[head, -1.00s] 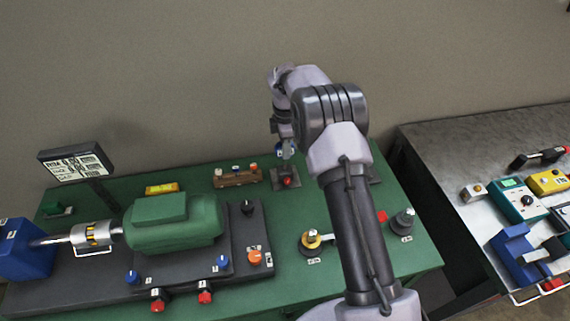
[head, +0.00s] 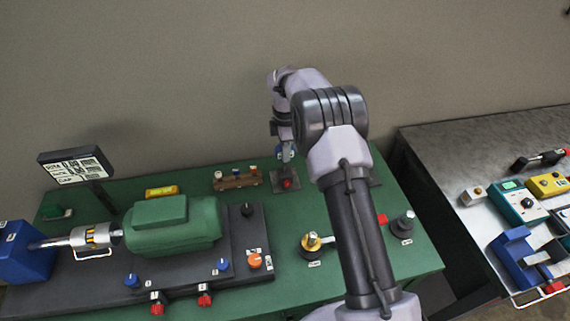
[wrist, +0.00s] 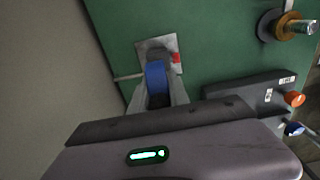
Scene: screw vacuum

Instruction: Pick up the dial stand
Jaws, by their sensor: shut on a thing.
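The dial stand is at the back of the green table, under my gripper (head: 286,152). Its grey base plate and red knob (head: 287,184) show in the head view, while my wrist hides much of its upper part. In the wrist view its blue upper part (wrist: 156,80) stands between the two fingers of my gripper (wrist: 158,88), which are shut on it. The grey plate (wrist: 150,44) with the red knob lies beyond it. I cannot tell whether the plate is touching the table.
A green motor (head: 172,225) on a dark base fills the left of the green table (head: 330,278). A small terminal board (head: 236,180) is left of the stand. A brass-and-black knob (head: 313,243) is in front. A grey table (head: 440,150) with instruments is at right.

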